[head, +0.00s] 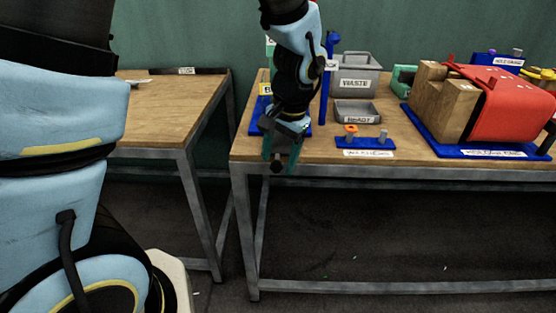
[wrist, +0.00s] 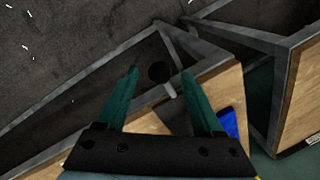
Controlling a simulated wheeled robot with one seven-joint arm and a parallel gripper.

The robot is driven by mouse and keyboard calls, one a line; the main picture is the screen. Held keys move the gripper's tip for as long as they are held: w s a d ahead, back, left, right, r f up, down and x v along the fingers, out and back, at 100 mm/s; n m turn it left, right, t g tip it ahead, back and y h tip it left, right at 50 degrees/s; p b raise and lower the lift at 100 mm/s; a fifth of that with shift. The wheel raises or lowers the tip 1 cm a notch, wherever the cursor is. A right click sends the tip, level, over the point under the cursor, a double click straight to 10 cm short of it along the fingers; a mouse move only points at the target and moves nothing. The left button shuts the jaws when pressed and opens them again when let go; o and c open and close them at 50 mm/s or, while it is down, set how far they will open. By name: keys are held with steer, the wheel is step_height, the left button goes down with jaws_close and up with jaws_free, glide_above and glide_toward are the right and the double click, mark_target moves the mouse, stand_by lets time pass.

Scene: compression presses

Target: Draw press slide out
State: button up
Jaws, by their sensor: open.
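A press with a blue base (head: 260,115) stands at the left end of the right table, mostly hidden behind my arm. A dark round knob (wrist: 158,72) on a short grey rod (wrist: 170,91), apparently the slide's handle, shows at the table's front edge in the wrist view. The knob also shows in the head view (head: 277,168). My gripper (head: 280,160) points down there, its green fingers open. In the wrist view my gripper (wrist: 160,73) has one fingertip on each side of the knob, with visible gaps. The slide's body is hidden.
A grey waste bin (head: 357,68), a ready tray (head: 349,118) and a blue holder with pegs (head: 364,142) stand right of my gripper. A blue post (head: 324,90) rises close beside my arm. A red and wooden assembly (head: 505,105) stands farther right.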

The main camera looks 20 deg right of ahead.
step_height(320, 180, up, 10)
steer(key=s, duration=0.1)
steer(key=shift+s+d+f+b, duration=0.15)
steer(key=shift+s+d+b, duration=0.2)
steer(key=shift+d, duration=0.1)
steer(key=shift+w, duration=0.1)
steer(key=w+a+f+n, duration=0.2)
steer(key=a+n, duration=0.1)
steer(key=a, duration=0.6)
steer(key=w+a+f+n+h, duration=0.1)
steer(key=a+n, duration=0.3)
steer(key=a, duration=0.5)
steer(key=w+a+f+n, duration=0.2)
steer(key=a+f+n, duration=0.1)
steer(key=a, duration=0.7)
steer(key=shift+w+f+n, duration=0.3)
steer(key=shift+w+f, duration=0.05)
steer(key=shift+w, duration=0.05)
